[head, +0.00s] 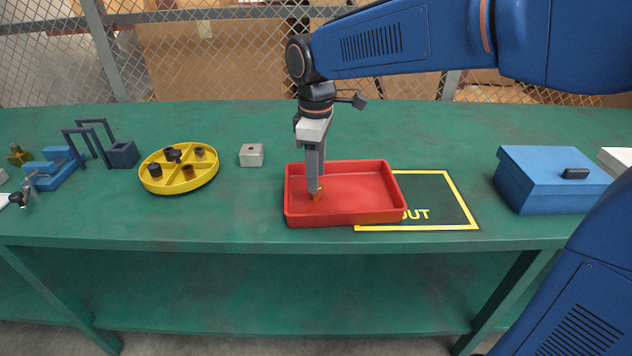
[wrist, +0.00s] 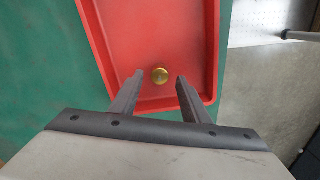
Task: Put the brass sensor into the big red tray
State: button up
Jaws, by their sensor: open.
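The big red tray (head: 360,180) sits on the green bench, its right part over a yellow-outlined area. The brass sensor (head: 318,194) is inside the tray, near its front left. In the wrist view the sensor (wrist: 160,75) shows as a round brass top against the red floor of the tray (wrist: 165,30). My gripper (head: 315,190) points down into the tray at the sensor. In the wrist view its two fingers (wrist: 157,88) are apart, one on each side of the sensor, with visible gaps between. The fingers partly hide the sensor in the head view.
A yellow round tray (head: 205,175) with several dark and brass parts stands to the left. A small grey block (head: 251,155) lies between it and the red tray. A blue box (head: 550,180) stands at the right. A blue fixture (head: 52,172) is at the far left.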

notch_tip(320, 180, up, 9)
dwell(0.3)
jog(key=s+d+f+m, duration=0.1)
jog(key=s+d+m, duration=0.1)
jog(key=d, duration=0.3)
jog(key=s+d+f+m+t, duration=0.1)
jog(key=s+d+m, duration=0.1)
jog(key=d, duration=0.4)
jog(key=s+d+f+m+t, duration=0.1)
jog(key=s+d+m, duration=0.2)
jog(key=s+d, duration=0.1)
jog(key=shift+s+d+f+y, duration=0.15)
jog(key=shift+s+d, duration=0.05)
jog(key=shift+d, duration=0.25)
jog(key=shift+s+d+f+y, duration=0.1)
jog(key=shift+s+d+y, duration=0.05)
jog(key=shift+d, duration=0.3)
jog(key=s+d+f+m+t, duration=0.2)
jog(key=s+d+f+m, duration=0.6)
jog(key=s+d+f, duration=0.2)
jog(key=shift+s+t, duration=0.4)
jog(key=shift+s, duration=0.65)
